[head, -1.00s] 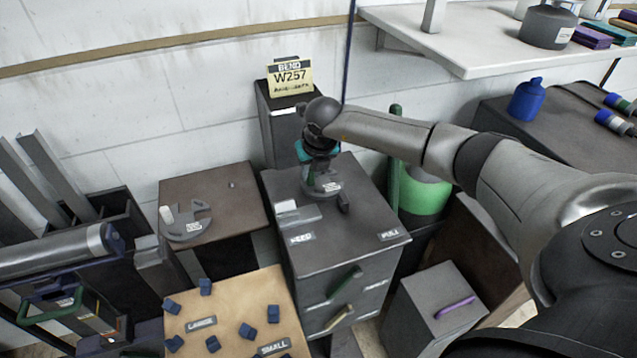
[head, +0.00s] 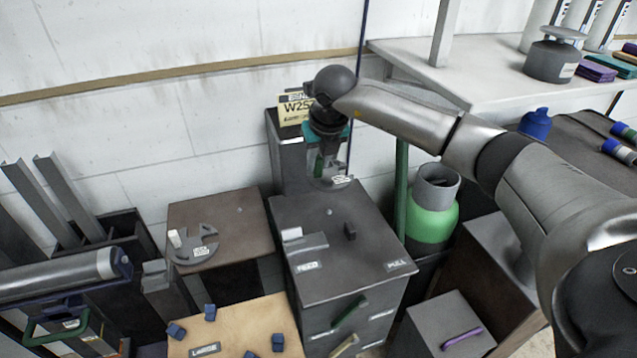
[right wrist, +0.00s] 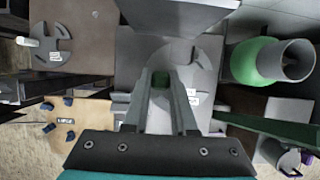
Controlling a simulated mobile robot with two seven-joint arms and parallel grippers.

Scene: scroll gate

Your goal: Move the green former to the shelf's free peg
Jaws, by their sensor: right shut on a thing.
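My right gripper (head: 322,158) is shut on the green handle of the green former (head: 340,181), a grey, labelled disc. It holds the former in the air above the back of the dark grey cabinet (head: 350,265). In the right wrist view the fingers (right wrist: 160,88) close around the green handle, with the grey disc (right wrist: 206,72) beyond them. A small bare peg (head: 239,210) stands on the brown-topped shelf (head: 222,258) at left. Another former with a white handle (head: 193,246) lies on that shelf's left part. My left gripper is not in view.
A bare peg (head: 330,212) and a dark block (head: 350,231) stand on the cabinet top. A W257 sign (head: 294,108) stands behind. A green cylinder (head: 432,215) is at right. A tan board (head: 240,335) holds several blue blocks.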

